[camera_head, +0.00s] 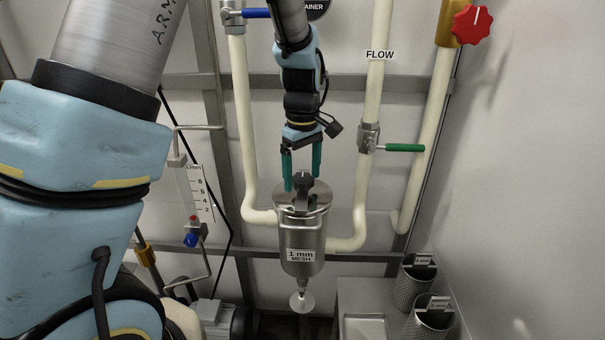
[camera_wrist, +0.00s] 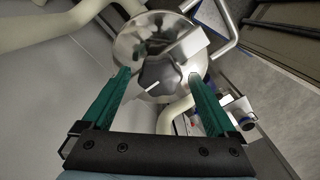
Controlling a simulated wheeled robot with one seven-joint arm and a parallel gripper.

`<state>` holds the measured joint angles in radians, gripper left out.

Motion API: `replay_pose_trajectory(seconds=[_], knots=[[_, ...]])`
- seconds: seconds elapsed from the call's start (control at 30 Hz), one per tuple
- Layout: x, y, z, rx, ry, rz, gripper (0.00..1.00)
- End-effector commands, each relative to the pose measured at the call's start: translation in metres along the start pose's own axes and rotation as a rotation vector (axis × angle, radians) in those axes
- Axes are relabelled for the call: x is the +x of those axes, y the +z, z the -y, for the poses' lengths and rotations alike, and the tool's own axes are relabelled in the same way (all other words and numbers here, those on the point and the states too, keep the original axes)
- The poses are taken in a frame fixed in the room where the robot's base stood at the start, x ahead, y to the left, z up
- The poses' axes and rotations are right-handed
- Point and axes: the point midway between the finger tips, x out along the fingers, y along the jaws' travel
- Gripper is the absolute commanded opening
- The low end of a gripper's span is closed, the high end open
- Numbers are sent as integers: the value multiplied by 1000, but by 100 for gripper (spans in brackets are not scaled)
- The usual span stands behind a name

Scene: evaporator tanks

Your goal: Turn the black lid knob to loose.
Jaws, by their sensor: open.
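The black lid knob (camera_head: 303,183) sits on top of the steel strainer lid (camera_head: 320,198). The strainer body (camera_head: 302,240) below carries a "1 mm MESH" label. My gripper (camera_head: 302,188), with green fingers, points down over the lid, one finger on each side of the knob in the head view. In the wrist view the knob (camera_wrist: 162,76) is a dark lobed shape with a white mark line, on the round shiny lid (camera_wrist: 128,42). My open fingers (camera_wrist: 158,75) appear left and right of it. I cannot tell whether either finger touches the knob.
Cream pipes (camera_head: 243,130) flank the strainer. A green-handled valve (camera_head: 404,148) is at right, a blue-handled valve (camera_head: 256,13) above left and a red knob (camera_head: 472,24) upper right. Mesh baskets (camera_head: 430,318) stand lower right. A gauge (camera_head: 200,193) is at left.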

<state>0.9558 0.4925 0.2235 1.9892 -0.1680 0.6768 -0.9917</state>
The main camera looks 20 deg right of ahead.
Motion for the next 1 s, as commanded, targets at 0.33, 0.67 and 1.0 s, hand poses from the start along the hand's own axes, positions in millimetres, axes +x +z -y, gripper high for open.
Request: replay_pose_trajectory(seconds=[0.33,0.67,1.0], knots=[[-49,0,-2,1,7,-3,93],[-100,0,-1,0,3,-1,93],[-108,0,0,0,1,-1,93]])
